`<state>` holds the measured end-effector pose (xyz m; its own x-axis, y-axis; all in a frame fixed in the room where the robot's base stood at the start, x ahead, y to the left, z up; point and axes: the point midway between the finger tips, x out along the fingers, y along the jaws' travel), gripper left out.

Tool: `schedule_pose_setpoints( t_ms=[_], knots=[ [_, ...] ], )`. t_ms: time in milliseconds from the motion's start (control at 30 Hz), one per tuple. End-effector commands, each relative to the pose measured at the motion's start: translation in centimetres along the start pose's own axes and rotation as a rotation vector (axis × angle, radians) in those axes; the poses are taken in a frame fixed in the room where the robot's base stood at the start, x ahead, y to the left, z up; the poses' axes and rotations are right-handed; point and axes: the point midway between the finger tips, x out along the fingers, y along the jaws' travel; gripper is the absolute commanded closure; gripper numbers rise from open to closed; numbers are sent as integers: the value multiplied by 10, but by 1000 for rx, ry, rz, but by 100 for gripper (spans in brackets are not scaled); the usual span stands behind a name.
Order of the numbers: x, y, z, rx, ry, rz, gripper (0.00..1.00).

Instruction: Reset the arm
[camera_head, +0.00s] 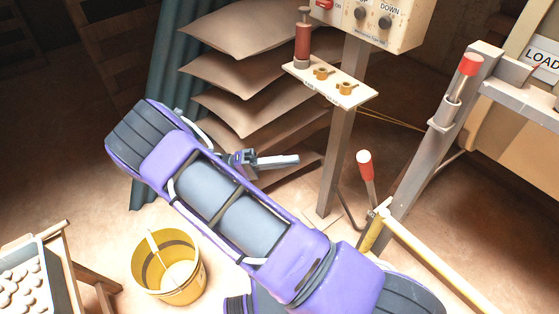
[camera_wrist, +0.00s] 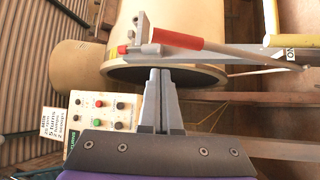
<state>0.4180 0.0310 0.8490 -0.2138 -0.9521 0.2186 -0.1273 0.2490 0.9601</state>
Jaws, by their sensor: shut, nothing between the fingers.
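My purple and grey arm lies diagonally across the head view, raised off the floor. My gripper (camera_head: 292,160) points to the right in front of the stacked sacks. In the wrist view its two grey fingers (camera_wrist: 160,72) are together with nothing between them. Beyond the fingertips the wrist view shows a large tan round body (camera_wrist: 205,15) with a dark rim. A red-handled lever (camera_wrist: 175,32) crosses in front of that body. I cannot tell how far the fingers are from either.
A post carries a control box (camera_head: 392,18) and a small shelf (camera_head: 345,92) with a red-handled tool and two brass pieces. Sacks (camera_head: 225,70) are stacked behind my arm. A yellow bucket (camera_head: 140,262) stands lower left. A red-tipped lever (camera_head: 365,165) and yellow bar (camera_head: 430,255) are right.

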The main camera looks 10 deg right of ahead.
Motion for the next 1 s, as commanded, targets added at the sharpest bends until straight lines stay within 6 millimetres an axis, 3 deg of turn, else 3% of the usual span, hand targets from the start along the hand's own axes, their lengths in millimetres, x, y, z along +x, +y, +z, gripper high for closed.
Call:
schedule_pose_setpoints(
  t_ms=[200, 767, 867, 1000],
  knots=[
    [-18, 0, -2, 2, 3, 1, 100],
    [-18, 2, -3, 3, 3, -4, 100],
    [-17, 11, -8, 7, 2, -40, 100],
    [-11, 39, -26, 13, 7, -171, 100]
  ],
)
